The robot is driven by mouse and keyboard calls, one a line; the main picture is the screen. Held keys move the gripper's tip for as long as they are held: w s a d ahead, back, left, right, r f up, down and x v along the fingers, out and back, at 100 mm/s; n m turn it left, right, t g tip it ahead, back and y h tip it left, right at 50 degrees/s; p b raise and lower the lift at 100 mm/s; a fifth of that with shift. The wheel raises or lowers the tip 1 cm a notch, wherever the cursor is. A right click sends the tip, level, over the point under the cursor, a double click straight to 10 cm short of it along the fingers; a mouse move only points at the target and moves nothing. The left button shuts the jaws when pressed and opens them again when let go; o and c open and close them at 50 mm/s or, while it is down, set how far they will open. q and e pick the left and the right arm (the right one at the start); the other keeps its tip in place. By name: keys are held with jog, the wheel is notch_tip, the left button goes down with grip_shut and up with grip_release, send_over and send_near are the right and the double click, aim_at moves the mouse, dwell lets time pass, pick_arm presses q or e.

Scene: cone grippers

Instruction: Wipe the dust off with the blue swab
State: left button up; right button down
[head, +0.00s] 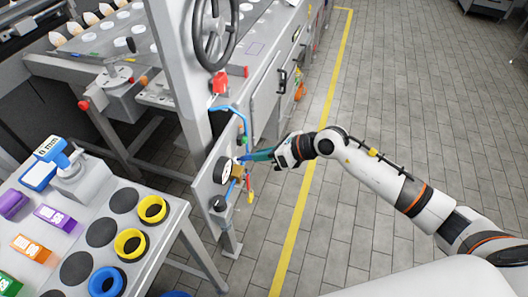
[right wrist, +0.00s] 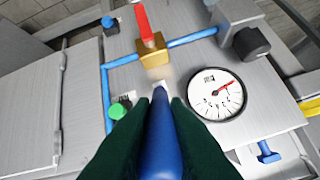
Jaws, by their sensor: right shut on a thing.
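My right gripper (head: 266,155) is in front of the machine's side panel, with its fingers pointing at it. In the right wrist view its dark green fingers (right wrist: 160,140) are shut on the blue swab (right wrist: 161,135). The swab's pale tip (right wrist: 159,87) points at the panel, just below the brass valve block (right wrist: 152,52). A faint tan smudge (right wrist: 158,73), which looks like dust, lies on the panel between tip and block. I cannot tell whether the tip touches the panel. My left gripper is not in view.
A round gauge (right wrist: 216,95) is right of the swab; a green knob (right wrist: 117,111) is left. Blue pipes (right wrist: 106,85) and the valve's red lever (right wrist: 145,22) stand out from the panel. A table (head: 150,228) with yellow and blue rings is at lower left. The floor right is clear.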

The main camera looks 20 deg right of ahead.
jog(key=shift+f, duration=0.35)
jog(key=shift+r+p, duration=3.9)
jog(key=shift+r, duration=0.75)
jog(key=shift+f+b, duration=3.4)
jog(key=shift+f, duration=1.25)
jog(key=shift+s+d, duration=0.55)
jog(key=shift+d, duration=0.25)
jog(key=shift+s+d, duration=0.55)
jog(key=shift+d, duration=0.3)
jog(key=shift+s+d, duration=0.55)
jog(key=shift+d, duration=0.25)
